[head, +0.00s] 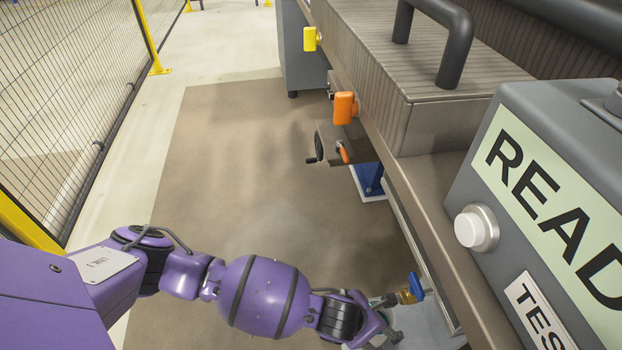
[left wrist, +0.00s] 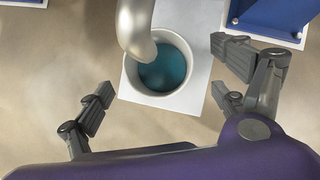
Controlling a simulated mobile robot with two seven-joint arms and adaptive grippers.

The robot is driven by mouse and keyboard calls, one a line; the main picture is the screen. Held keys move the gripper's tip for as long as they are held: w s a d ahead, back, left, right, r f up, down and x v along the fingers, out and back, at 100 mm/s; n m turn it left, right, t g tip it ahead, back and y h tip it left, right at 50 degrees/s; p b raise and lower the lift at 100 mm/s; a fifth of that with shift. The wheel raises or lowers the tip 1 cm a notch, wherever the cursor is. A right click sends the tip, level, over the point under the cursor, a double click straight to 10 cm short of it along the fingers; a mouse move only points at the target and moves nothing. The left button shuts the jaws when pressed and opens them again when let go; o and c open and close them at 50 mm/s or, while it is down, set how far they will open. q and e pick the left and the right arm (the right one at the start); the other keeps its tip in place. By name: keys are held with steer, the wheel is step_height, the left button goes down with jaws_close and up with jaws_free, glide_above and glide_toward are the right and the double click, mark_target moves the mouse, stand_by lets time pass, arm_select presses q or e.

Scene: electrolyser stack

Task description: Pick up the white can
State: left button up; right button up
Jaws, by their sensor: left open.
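The white can (left wrist: 158,100) is in the left wrist view, seen from above with its mouth open and teal liquid inside. It stands on a white sheet or plate (left wrist: 203,98), under the end of a grey pipe (left wrist: 134,30) that hides part of its rim. My left gripper (left wrist: 160,84) is open, with fingers to the left and right of the can and no clear contact. In the head view my left gripper (head: 388,318) is at the bottom, beside the bench, and largely hides the can there. My right gripper is out of view.
In the head view a blue-handled valve (head: 416,287) is just above the gripper. The bench edge (head: 425,205) with an orange handle (head: 344,108) runs along the right. The brown floor mat (head: 235,180) is clear.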

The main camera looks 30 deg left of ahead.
mark_target(389, 316)
arm_select(q)
steer(key=b+x, duration=0.2)
steer(key=x, duration=0.3)
steer(key=shift+w+d, duration=0.1)
steer(key=shift+w, duration=0.2)
steer(key=shift+c, duration=0.5)
steer(key=c, duration=2.1)
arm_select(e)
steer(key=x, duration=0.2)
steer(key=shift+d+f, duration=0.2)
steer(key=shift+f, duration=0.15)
arm_select(q)
steer(key=shift+r, duration=0.15)
